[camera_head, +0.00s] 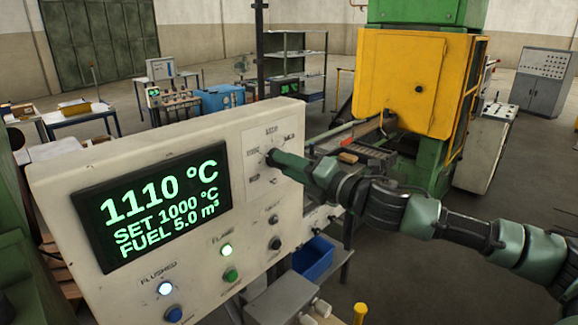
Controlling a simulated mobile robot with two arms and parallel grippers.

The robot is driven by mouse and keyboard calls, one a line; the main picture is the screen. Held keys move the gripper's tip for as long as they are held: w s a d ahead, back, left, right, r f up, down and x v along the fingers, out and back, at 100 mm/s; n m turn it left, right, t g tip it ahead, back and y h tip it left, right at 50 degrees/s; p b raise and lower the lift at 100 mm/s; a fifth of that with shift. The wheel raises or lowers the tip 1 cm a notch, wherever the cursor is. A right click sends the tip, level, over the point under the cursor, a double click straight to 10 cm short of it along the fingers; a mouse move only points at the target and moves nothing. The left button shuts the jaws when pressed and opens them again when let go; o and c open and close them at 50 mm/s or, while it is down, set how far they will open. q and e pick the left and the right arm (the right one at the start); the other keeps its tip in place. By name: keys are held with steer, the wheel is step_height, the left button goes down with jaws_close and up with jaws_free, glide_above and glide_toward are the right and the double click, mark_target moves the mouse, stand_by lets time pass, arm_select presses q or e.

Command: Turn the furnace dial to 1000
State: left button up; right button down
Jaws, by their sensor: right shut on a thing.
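The furnace control panel (185,245) is a cream box that fills the left and middle of the view. Its dark display (152,210) reads 1110 °C, SET 1000 °C and FUEL 5.0 m³. The furnace dial is at the panel's upper right, inside a marked scale plate (268,138). My right gripper (272,158) reaches in from the right and is shut on the dial, which its fingers mostly hide. My left gripper is not in view.
A blue bin (313,260) sits below the panel's right edge. A yellow and green machine (405,85) stands behind. Open floor lies at the right.

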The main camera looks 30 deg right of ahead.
steer(key=c, duration=0.9)
jaws_free()
steer(key=shift+b+v, duration=3.85)
steer(key=shift+b, duration=0.4)
